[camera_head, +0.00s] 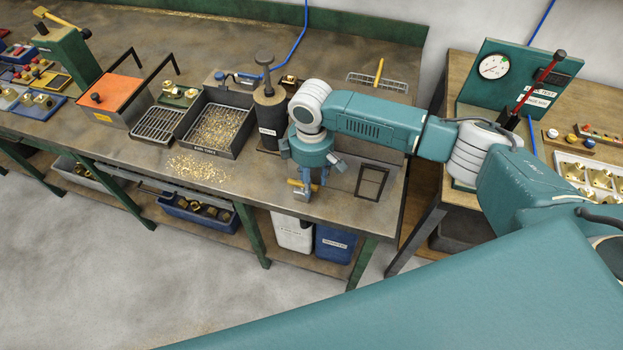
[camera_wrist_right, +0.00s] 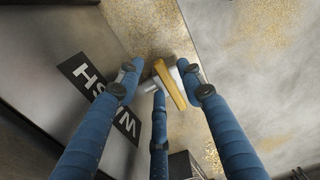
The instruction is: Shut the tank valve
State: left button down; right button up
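A valve lever (camera_wrist_right: 172,85), yellow with a pale grey part beside it, shows between my right gripper's fingers in the wrist view. The lever (camera_head: 295,183) also shows in the head view, near the bench's front edge. My right gripper (camera_wrist_right: 163,80) points down over it with its blue fingers spread on either side. The right fingertip is close to the lever; I cannot tell whether it touches. A grey surface with a black label reading WASH (camera_wrist_right: 98,98) is at the left of the wrist view. My left gripper is not in view.
The bench (camera_head: 330,205) holds a dark cylinder (camera_head: 268,110), a tray of brass chips (camera_head: 218,128) and an empty dark frame (camera_head: 371,182). White (camera_head: 291,232) and blue (camera_head: 335,243) containers stand below. A panel with a gauge (camera_head: 493,67) stands on the right table. My arm covers the lower right.

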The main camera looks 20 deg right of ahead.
aim_at(312, 184)
jog(key=shift+r, duration=0.1)
notch_tip(312, 184, up, 12)
dwell(0.5)
dwell(0.5)
